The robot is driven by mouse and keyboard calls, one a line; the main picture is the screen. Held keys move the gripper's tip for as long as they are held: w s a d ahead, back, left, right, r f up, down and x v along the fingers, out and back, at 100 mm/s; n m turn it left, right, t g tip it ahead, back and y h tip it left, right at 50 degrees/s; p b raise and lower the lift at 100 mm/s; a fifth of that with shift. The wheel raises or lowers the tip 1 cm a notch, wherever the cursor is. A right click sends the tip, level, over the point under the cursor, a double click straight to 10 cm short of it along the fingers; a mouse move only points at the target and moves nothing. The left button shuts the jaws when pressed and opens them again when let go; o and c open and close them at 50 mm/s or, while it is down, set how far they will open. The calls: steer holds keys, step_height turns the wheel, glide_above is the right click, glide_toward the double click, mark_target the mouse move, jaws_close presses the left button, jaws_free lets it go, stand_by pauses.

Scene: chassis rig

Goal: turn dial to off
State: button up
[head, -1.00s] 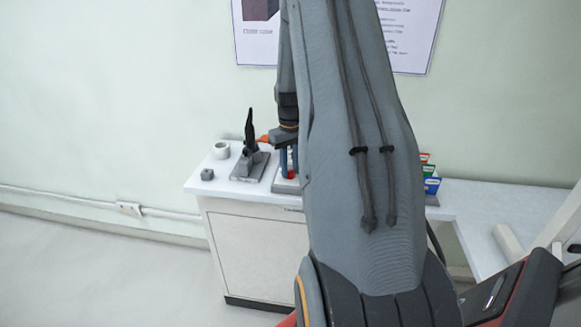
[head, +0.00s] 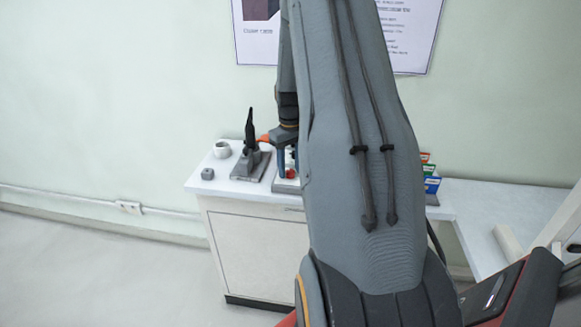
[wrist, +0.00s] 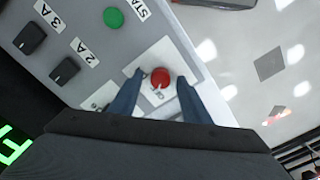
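In the wrist view, a round red knob (wrist: 160,77) sits on a white plate with a small, hard-to-read mark beside it. I cannot tell if it is the dial, or what its setting is. My gripper (wrist: 161,80) has its two blue fingers apart, one on each side of the red knob, with a small gap showing on both sides. In the head view, my gripper (head: 288,166) points down over the panel on the white cabinet, with the red knob (head: 290,173) between the fingers. My arm hides the rest of the panel there.
In the wrist view, two black controls, marked 3 A (wrist: 30,39) and 2 A (wrist: 65,70), and a green button (wrist: 113,17) share the panel. In the head view, a tool in a grey stand (head: 250,160) and a white ring (head: 222,149) stand to the left.

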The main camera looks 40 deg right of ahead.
mark_target(290, 170)
step_height(290, 170, up, 8)
steer(key=shift+f+b, duration=0.1)
steer(key=shift+b, duration=1)
steer(key=s+a, duration=0.3)
steer(key=a, duration=0.8)
steer(key=s+a, duration=0.3)
steer(key=a, duration=0.8)
steer(key=s+a+f+t, duration=0.1)
steer(key=s+a, duration=0.9)
steer(key=a, duration=0.1)
steer(key=shift+s+n, duration=0.15)
steer(key=shift+n, duration=0.25)
steer(key=shift+f, duration=0.1)
steer(key=c, duration=0.3)
steer(key=shift+d, duration=0.15)
